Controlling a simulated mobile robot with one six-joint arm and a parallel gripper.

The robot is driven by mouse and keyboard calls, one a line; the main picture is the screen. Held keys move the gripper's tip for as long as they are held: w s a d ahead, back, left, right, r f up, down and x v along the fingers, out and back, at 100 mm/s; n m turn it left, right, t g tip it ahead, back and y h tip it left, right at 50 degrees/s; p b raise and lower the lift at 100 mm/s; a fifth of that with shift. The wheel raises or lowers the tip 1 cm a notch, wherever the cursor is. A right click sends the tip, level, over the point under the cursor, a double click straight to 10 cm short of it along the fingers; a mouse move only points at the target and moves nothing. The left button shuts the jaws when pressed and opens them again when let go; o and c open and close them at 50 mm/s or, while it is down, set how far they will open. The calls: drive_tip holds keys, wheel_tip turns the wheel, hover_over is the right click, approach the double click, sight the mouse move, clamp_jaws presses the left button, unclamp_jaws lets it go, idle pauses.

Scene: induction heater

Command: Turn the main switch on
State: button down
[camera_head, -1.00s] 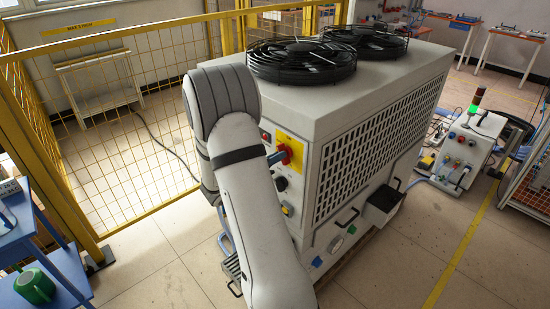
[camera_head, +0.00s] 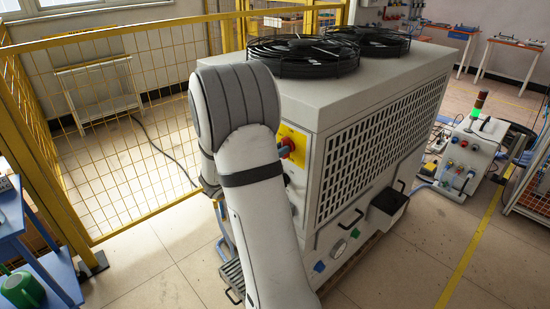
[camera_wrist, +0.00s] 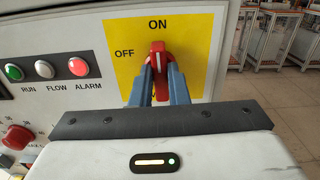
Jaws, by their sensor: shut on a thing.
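The main switch is a red rotary handle (camera_wrist: 158,58) on a yellow plate (camera_wrist: 203,62) marked ON at the top and OFF at the left. In the wrist view the handle stands upright, pointing to ON. My gripper (camera_wrist: 160,70) has its two blue fingers closed on either side of the handle. In the head view the red switch (camera_head: 289,144) shows on the front of the large grey cabinet (camera_head: 335,105). My arm hides most of my gripper there.
Black fans (camera_head: 302,62) top the cabinet. A yellow mesh fence (camera_head: 120,140) stands behind at left. A blue table (camera_head: 35,245) is at the left edge.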

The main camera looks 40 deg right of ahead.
drive_tip(key=shift+d+m, duration=0.1)
drive_tip(key=shift+m, duration=0.2)
drive_tip(key=c, duration=1.6)
unclamp_jaws()
drive_tip(key=shift+d, duration=0.1)
drive_tip(key=shift+o, duration=1)
drive_tip(key=a+b, duration=0.1)
drive_tip(key=a, duration=0.7)
drive_tip(key=shift+s, duration=0.3)
